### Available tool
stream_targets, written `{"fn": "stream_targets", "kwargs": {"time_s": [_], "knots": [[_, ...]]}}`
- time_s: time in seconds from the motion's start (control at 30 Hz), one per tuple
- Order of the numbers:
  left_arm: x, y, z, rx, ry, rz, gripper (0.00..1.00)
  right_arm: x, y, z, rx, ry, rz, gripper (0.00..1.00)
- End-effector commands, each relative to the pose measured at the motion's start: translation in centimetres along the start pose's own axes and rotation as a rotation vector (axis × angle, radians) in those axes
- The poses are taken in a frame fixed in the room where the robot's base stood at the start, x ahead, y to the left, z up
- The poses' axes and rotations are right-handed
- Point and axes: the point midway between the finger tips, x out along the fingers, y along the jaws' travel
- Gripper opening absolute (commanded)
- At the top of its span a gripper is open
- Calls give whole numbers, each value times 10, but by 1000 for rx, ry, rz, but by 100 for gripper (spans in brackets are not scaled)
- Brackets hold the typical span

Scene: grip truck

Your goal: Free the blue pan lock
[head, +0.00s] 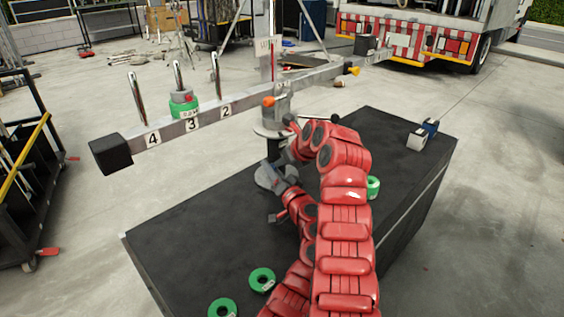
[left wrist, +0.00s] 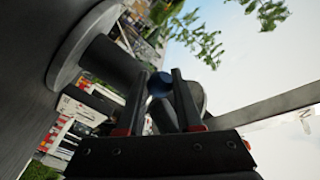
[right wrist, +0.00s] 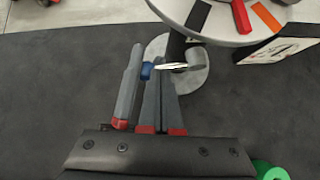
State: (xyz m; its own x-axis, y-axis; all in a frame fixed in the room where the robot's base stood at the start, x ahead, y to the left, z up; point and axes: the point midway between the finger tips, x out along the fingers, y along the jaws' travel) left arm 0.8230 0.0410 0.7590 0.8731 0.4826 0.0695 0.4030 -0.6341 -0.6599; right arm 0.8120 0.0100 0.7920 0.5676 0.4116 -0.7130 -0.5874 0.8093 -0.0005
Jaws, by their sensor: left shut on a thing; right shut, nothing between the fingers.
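The blue pan lock (left wrist: 160,84) is a small round blue knob low on the dark post under the beam. It also shows in the right wrist view (right wrist: 147,70), beside a pale lever. My left gripper (left wrist: 158,88) is shut with the knob between its fingertips. My right gripper (right wrist: 157,80) is shut and empty, its fingertips just short of the knob. A third grey finger beside it looks like part of my left gripper. In the head view my red arms cover much of the post, and the knob cannot be made out there.
The grey beam (head: 230,107) with numbered pegs crosses above the dark table (head: 185,240). A green ring weight (head: 184,105) sits on peg 3. Loose green rings (head: 262,279) lie at the front. A grey-and-blue object (head: 422,135) lies at the right. The round plate (right wrist: 210,22) overhangs the knob.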

Motion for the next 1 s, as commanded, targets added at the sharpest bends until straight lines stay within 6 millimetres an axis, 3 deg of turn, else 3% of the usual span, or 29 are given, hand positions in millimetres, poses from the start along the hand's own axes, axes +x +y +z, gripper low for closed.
{"fn": "stream_targets", "kwargs": {"time_s": [0.5,0.53,0.67,1.0], "knots": [[-2,0,-4,-3,6,1,0,11,3,-1,-43,-8,-39,0],[-2,0,-4,-3,6,0,40,12,3,-1,-43,-8,-39,0],[-1,0,-3,-2,5,0,63,12,3,-1,-43,-7,-37,0],[-2,0,-1,-1,2,0,64,11,5,0,-44,-10,-35,0]]}}
